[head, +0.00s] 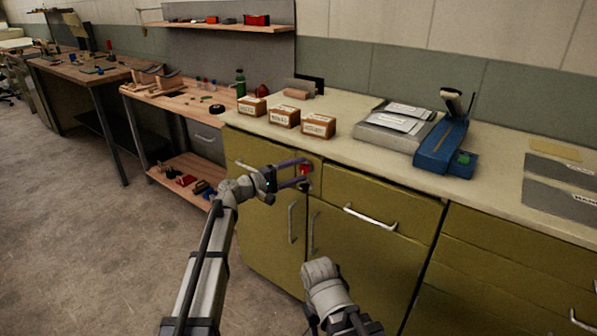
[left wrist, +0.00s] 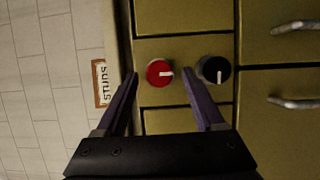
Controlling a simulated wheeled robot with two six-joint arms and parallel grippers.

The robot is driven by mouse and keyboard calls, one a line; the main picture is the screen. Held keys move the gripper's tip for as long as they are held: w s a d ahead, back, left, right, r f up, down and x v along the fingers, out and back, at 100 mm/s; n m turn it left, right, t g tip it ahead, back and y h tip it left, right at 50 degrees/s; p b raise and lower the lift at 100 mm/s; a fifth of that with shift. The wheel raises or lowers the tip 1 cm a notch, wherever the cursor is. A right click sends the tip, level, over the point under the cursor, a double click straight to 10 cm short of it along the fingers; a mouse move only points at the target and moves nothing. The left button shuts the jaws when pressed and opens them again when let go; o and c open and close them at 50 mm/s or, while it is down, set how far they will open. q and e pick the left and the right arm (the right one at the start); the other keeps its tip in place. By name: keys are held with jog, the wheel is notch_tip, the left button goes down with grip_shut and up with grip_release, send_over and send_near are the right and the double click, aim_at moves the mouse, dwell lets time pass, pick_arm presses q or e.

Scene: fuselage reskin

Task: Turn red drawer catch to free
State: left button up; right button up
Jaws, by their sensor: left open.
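In the head view the catch (head: 305,169) shows as a small red spot on the olive cabinet front. My left gripper (left wrist: 160,79) is open, its purple fingers on either side of the red catch in the picture. I cannot tell whether they touch it. The left gripper also shows in the head view (head: 303,173), in front of the cabinet. My right gripper is not in view; only part of that arm shows.
A black knob (left wrist: 214,69) with a white mark sits beside the red catch, just past one finger. The pale worktop (head: 355,150) above carries several labelled boxes (head: 285,116) and a blue device (head: 445,147). A drawer handle (head: 370,217) sticks out to the right.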

pick_arm(q)
jog(key=v, duration=0.7)
jog(key=shift+s, duration=0.15)
jog(key=shift+a, duration=0.15)
jog(key=s+d+f+m+g+y, duration=0.3)
jog(key=s+d+f+g, duration=0.15)
jog(key=s+f, duration=0.45)
jog(key=s+d+f+m+g+y, duration=0.35)
jog(key=s+d+f, duration=0.3)
jog(key=s, duration=0.55)
jog(key=s+a+f+m+y, duration=0.1)
jog(key=s+a+f+y, duration=0.15)
jog(key=s, duration=0.25)
jog(key=s+a+f+m+g+y, duration=0.1)
jog(key=s+a+f+y, duration=0.15)
jog(key=s+y, duration=0.2)
jog(key=s+a+f+m+y, duration=0.2)
jog(key=s+a+y, duration=0.1)
jog(key=s+a, duration=0.15)
notch_tip(320, 180, up, 29)
jog(key=p, duration=2.8)
jog(key=shift+s+f, duration=0.2)
jog(key=shift+s, duration=0.15)
